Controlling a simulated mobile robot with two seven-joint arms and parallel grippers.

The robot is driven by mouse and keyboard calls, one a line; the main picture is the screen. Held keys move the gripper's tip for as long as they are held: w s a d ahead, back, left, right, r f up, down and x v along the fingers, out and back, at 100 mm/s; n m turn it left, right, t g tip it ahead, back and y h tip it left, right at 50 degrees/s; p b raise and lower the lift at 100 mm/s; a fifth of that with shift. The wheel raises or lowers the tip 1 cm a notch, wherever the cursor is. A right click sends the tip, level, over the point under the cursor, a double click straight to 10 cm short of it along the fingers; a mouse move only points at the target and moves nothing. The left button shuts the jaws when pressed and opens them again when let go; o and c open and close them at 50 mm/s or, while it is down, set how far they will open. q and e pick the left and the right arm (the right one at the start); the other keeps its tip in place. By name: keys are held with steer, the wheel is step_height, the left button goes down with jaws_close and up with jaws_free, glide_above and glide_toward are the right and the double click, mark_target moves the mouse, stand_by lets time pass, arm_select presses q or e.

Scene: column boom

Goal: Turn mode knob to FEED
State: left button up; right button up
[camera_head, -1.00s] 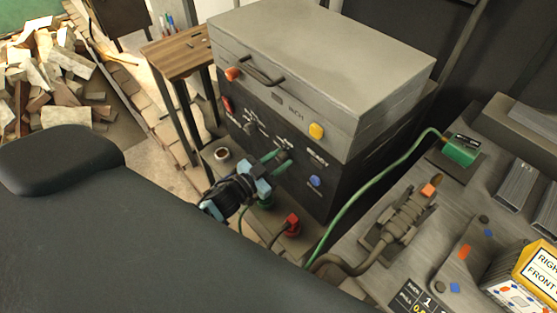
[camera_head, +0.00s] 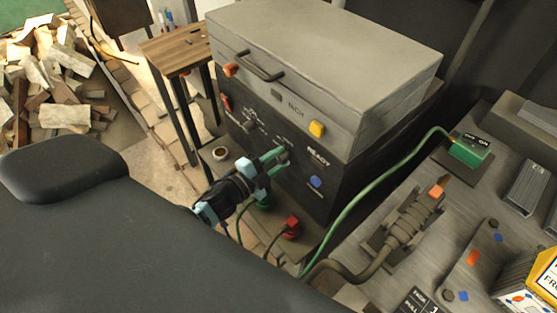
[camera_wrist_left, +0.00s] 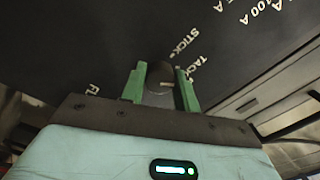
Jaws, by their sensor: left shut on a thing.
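The mode knob (camera_wrist_left: 160,75) is a dark round knob on the black front panel of a welder-like machine. My left gripper (camera_wrist_left: 161,84) is shut on it, with one green finger on each side. Around the knob the wrist view shows the white labels STICK and TACK, and at the left a cut-off label starting with F. In the head view my left gripper (camera_head: 275,160) reaches the panel's lower middle, and its fingers mostly hide the knob. The knob's pointer direction cannot be made out. My right gripper is not in view.
The machine has a grey lid (camera_head: 330,50), a yellow button (camera_head: 317,129) and a blue button (camera_head: 316,182). A red plug (camera_head: 291,227) sits below the gripper. A green cable (camera_head: 370,185) runs right to a green box (camera_head: 470,150). A wooden stand (camera_head: 172,50) is at the left.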

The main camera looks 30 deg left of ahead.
arm_select(q)
steer(key=m+b, duration=0.1)
steer(key=m, duration=0.4)
steer(key=shift+m+b, duration=0.55)
steer(key=shift+m, duration=0.65)
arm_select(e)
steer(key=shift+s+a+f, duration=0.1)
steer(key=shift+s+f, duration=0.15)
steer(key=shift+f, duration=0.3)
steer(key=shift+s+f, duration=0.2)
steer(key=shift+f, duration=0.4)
arm_select(q)
steer(key=o, duration=1)
steer(key=shift+c, duration=0.2)
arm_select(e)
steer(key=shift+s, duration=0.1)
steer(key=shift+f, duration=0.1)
arm_select(q)
steer(key=b+v, duration=0.1)
steer(key=v, duration=0.6)
steer(key=shift+s+a, duration=0.25)
steer(key=shift+s, duration=0.1)
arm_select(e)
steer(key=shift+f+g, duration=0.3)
